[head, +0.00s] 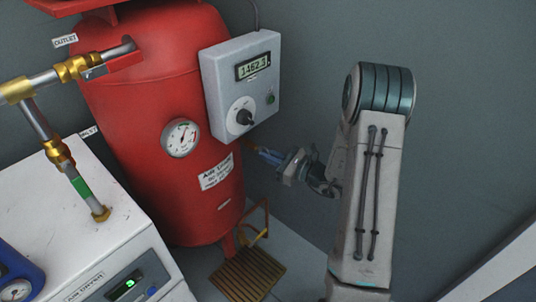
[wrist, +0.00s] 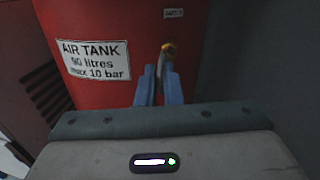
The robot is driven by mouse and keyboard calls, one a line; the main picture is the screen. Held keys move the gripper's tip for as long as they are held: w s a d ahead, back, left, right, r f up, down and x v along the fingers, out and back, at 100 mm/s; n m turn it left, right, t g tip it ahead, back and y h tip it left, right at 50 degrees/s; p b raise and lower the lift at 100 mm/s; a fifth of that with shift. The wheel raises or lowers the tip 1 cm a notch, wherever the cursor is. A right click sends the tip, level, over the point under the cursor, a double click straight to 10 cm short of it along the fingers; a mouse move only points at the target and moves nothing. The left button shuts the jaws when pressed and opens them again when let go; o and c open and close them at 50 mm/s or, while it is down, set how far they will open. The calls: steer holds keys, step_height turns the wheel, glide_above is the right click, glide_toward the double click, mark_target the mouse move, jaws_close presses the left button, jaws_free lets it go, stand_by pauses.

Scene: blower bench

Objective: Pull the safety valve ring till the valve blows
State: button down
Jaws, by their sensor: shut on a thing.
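The red air tank (head: 150,120) stands at the left of the head view. The brass safety valve (wrist: 168,49) sticks out of the tank's side in the wrist view, below a small label (wrist: 173,14). My gripper (wrist: 159,70) has its blue fingers close together at the valve, shut on the valve's ring. The ring itself is mostly hidden between the fingers. In the head view my gripper (head: 256,150) reaches in from the right to the tank's side, below the grey control box, and the valve is barely visible there.
The grey control box (head: 224,90) with a display and knob is above my gripper. A pressure gauge (head: 181,138) is on the tank's front. A white air dryer (head: 90,215) with brass-fitted pipes (head: 70,70) stands left. A wooden slatted stand (head: 246,275) is on the floor below.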

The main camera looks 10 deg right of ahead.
steer(key=c, duration=1.6)
jaws_free()
steer(key=shift+s, duration=0.1)
steer(key=p+v, duration=0.2)
steer(key=v, duration=1.1)
steer(key=shift+s+d, duration=0.25)
